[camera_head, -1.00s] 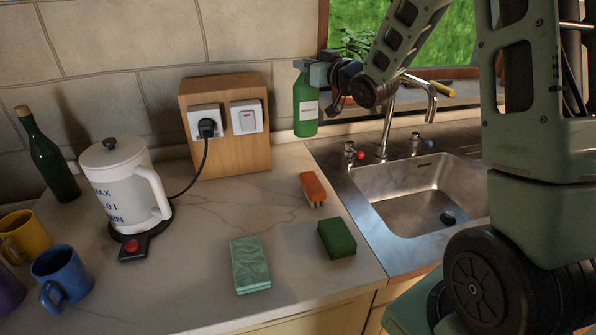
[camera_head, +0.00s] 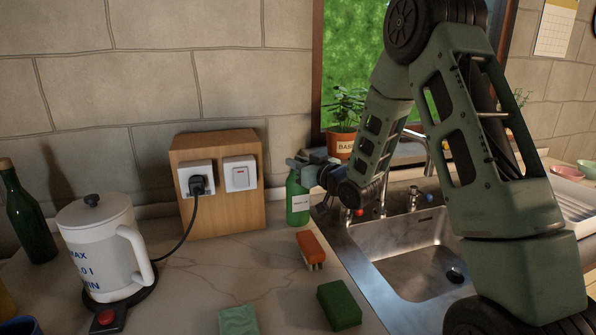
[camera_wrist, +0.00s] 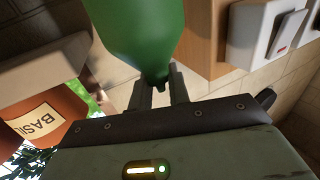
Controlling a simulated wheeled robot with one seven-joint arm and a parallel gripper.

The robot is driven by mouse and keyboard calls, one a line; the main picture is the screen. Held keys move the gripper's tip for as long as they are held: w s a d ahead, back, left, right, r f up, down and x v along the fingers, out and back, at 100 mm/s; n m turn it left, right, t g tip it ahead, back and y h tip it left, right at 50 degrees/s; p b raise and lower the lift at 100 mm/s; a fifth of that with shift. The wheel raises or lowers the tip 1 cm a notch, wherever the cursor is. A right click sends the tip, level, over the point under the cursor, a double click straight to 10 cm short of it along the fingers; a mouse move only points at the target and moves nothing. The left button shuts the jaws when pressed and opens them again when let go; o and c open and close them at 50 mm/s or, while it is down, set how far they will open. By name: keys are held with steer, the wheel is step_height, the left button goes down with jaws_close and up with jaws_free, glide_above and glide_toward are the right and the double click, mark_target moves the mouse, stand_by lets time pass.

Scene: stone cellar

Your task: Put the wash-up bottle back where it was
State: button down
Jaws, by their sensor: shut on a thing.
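The wash-up bottle (camera_head: 298,203) is green with a white label. It is upright at the back of the counter, just right of the wooden socket block and near the sink's left edge. I cannot tell whether its base touches the counter. My gripper (camera_head: 306,172) is shut on the bottle's upper part, coming from the right. In the wrist view the green bottle body (camera_wrist: 140,30) fills the top middle, with its narrow end between my gripper's fingers (camera_wrist: 160,88).
The socket block (camera_head: 220,215) stands close left of the bottle. The sink (camera_head: 410,255) and its taps are to the right. A basil pot (camera_head: 341,143) is on the sill behind. A brush (camera_head: 311,248), a dark green sponge (camera_head: 339,304) and a kettle (camera_head: 100,250) are on the counter.

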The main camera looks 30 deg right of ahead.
steer(key=shift+f, duration=1.05)
steer(key=c, duration=1.3)
jaws_free()
steer(key=shift+s+d+p, duration=0.25)
steer(key=shift+s, duration=1.75)
steer(key=shift+s+d+p, duration=0.2)
steer(key=shift+s, duration=1.8)
steer(key=shift+s+d+p, duration=0.25)
steer(key=shift+s, duration=1.75)
